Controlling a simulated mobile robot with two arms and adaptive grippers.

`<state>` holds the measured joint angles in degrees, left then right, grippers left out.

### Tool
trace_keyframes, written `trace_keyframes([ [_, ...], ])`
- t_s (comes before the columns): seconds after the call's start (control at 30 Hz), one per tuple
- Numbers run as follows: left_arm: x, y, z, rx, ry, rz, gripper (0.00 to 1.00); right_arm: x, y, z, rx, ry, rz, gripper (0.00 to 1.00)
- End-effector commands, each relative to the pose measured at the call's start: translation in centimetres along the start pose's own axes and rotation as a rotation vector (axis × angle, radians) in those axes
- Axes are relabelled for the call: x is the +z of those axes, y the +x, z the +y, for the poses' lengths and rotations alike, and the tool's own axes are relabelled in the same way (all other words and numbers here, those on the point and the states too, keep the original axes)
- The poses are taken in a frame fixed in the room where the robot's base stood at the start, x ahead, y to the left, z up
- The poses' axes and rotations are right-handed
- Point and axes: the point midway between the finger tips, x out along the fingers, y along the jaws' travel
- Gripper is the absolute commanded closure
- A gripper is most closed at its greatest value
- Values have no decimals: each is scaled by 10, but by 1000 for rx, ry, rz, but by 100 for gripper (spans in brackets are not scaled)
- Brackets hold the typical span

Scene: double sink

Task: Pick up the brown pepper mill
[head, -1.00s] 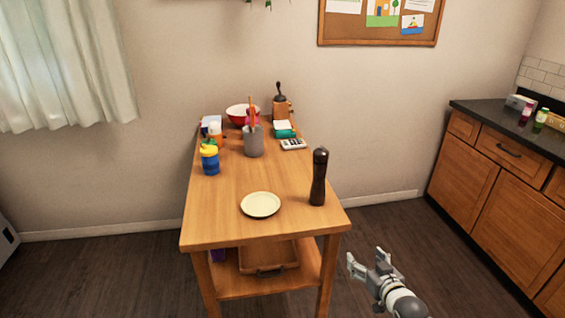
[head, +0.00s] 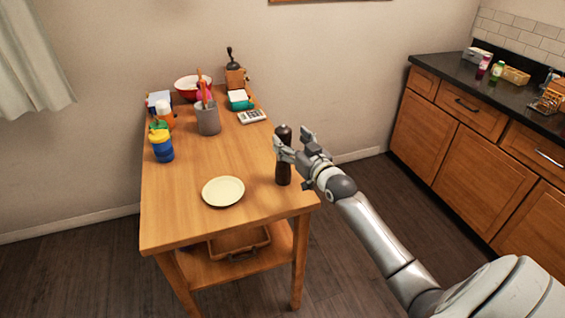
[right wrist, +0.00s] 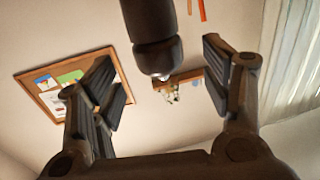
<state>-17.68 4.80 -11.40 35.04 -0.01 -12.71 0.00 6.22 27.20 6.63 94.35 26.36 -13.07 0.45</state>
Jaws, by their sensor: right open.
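The dark brown pepper mill (head: 283,172) stands upright near the right edge of the wooden table (head: 180,220). My right gripper (head: 292,143) is at the upper part of the mill, with its fingers open. In the head view the gripper partly covers the mill's upper half. In the right wrist view the mill (right wrist: 150,30) shows between and beyond the two open fingers (right wrist: 165,85), and the fingers stand apart from it. My left gripper is not in view.
A cream plate (head: 223,191) lies left of the mill. A grey utensil holder (head: 208,119), blue-yellow cup (head: 161,146), red bowl (head: 190,92), coffee grinder (head: 235,76) and calculator (head: 252,116) stand farther back. A dark counter (head: 455,88) is at the right.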

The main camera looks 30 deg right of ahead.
Motion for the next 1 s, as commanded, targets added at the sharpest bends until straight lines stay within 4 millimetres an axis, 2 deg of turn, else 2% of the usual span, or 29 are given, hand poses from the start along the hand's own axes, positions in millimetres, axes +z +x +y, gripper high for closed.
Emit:
trace_keyframes([
  [0.23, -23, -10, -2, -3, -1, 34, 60, -3, 19, 1, 1, -1, -1, 29],
  [0.5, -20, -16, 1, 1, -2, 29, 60, -1, 47, 1, 0, -1, 0, 29],
  [0.87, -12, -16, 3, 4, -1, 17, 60, 0, 52, 1, 0, -1, -1, 29],
  [1.0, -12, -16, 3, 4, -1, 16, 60, 1, 52, 1, 0, -1, -1, 46],
])
